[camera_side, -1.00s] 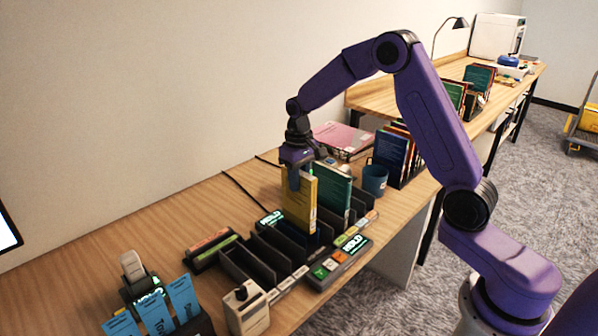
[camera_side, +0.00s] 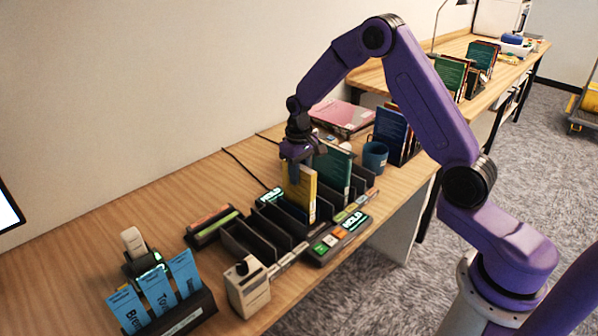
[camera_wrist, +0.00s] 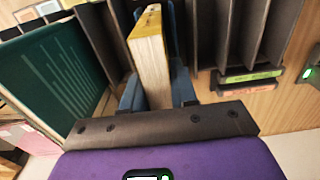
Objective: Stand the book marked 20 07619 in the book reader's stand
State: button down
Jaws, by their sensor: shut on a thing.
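My gripper (camera_side: 297,172) is shut on a yellow book (camera_side: 302,193), held upright in a slot of the black slotted rack (camera_side: 262,247). In the wrist view the blue fingers of my gripper (camera_wrist: 158,90) clasp the cream page edges and yellow cover of the book (camera_wrist: 150,55). The book's lower end is hidden by the rack dividers. I cannot read 20 07619 on any book. A green book (camera_side: 335,168) stands in a neighbouring slot to the right, and shows at the left of the wrist view (camera_wrist: 58,80). I cannot tell which thing is the book reader's stand.
Small displays reading HOLD (camera_side: 352,220) sit by the rack. A cream device (camera_side: 247,287) and a holder with blue cards (camera_side: 158,300) stand at the front left. A blue mug (camera_side: 375,157) and upright books (camera_side: 390,132) are at the right. The desk's back left is clear.

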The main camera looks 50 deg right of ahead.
jog(key=shift+f, duration=0.6)
jog(key=c, duration=0.8)
grip_release()
notch_tip(320, 180, up, 18)
jog(key=shift+f, duration=0.25)
